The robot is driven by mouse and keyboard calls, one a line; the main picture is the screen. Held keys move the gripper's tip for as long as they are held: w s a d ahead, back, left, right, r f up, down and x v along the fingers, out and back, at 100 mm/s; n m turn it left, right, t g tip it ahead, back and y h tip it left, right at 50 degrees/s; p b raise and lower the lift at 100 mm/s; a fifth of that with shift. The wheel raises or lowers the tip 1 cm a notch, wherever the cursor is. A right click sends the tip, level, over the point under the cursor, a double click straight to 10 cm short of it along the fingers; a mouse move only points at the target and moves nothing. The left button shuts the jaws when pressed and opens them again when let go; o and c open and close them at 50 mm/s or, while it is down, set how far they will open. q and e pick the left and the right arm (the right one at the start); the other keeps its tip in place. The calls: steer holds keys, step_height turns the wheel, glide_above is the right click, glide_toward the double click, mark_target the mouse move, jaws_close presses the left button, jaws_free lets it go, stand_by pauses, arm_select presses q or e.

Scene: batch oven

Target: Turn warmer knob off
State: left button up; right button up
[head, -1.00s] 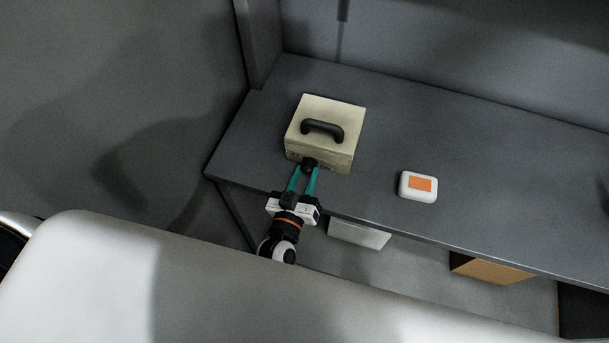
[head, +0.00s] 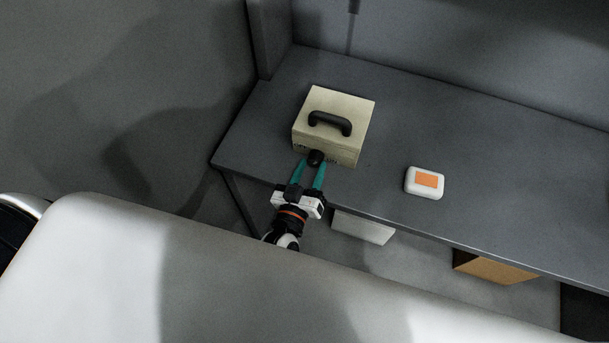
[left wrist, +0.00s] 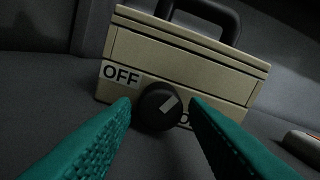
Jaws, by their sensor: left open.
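The warmer is a cream box (head: 346,143) with a black top handle (head: 330,123), near the left end of the grey worktop. A round black knob (head: 315,157) sits on its front face. In the left wrist view the knob (left wrist: 158,108) has a light pointer mark aimed up and right. An OFF label (left wrist: 121,75) is on its upper left; an ON label at its right is partly hidden by a finger. My left gripper (head: 311,164) is open, its teal fingers on either side of the knob with gaps showing. My right gripper is not in view.
A white item with an orange top (head: 425,181) lies right of the warmer on the worktop (head: 480,150). A white box (head: 362,228) and a brown box (head: 492,267) are below the worktop. The worktop's right side is mostly clear.

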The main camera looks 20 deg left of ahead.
arm_select(q)
steer(key=s+b, duration=0.2)
steer(key=s, duration=0.9)
steer(key=shift+s+a, duration=0.2)
steer(key=shift+s, duration=0.15)
